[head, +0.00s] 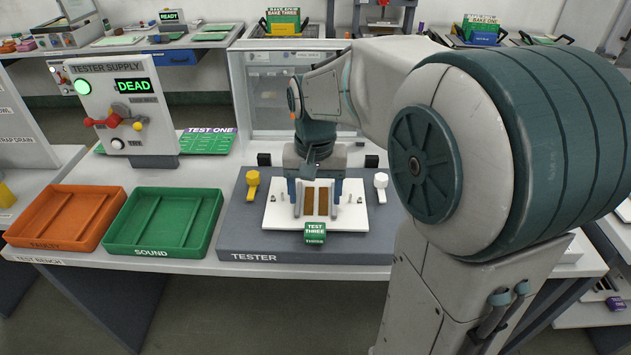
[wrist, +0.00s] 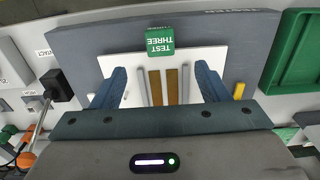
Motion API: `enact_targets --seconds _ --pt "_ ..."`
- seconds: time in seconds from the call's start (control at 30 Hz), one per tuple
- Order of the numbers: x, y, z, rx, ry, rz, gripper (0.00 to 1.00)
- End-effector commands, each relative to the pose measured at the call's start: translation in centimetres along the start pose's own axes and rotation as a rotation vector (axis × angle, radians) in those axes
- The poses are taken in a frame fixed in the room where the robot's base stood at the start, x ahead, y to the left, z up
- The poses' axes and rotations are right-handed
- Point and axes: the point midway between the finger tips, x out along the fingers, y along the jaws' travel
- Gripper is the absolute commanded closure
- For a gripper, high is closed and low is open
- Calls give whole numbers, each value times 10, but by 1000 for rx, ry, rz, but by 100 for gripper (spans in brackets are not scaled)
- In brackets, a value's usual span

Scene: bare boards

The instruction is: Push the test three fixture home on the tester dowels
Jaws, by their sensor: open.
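The test three fixture is a white plate (head: 280,217) with brown strips, grey bars and a green TEST THREE block (head: 315,234) at its front edge. It lies on the grey tester (head: 228,232); I cannot tell how far down it sits. Small pegs show near its sides, but which are dowels is unclear. My gripper (head: 317,202) is open over the plate, one blue finger either side of the brown strips. In the wrist view the open gripper (wrist: 160,76) spans the bars, with the green block (wrist: 160,42) beyond. Whether the fingertips touch the plate is unclear.
A yellow knob (head: 252,182) and a white knob (head: 381,183) flank the plate. A green SOUND tray (head: 150,252) and an orange FAULTY tray (head: 35,245) stand left. The TESTER SUPPLY panel (head: 98,95) reads DEAD. A clear-fronted cabinet (head: 270,85) stands behind.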

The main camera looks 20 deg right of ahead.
Motion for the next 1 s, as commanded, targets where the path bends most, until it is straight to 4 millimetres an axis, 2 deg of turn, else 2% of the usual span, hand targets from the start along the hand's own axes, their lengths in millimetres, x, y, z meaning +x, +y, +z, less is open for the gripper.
enact_targets --seconds 0.1,0.23,0.8,0.87,1.0 --pt "-17 0 -1 0 2 -1 31" --pt "-25 0 0 0 0 0 31" --pt "-27 0 0 0 0 0 31" --pt "-28 2 5 -10 8 -2 31" --pt "-29 11 33 -69 57 -12 31"
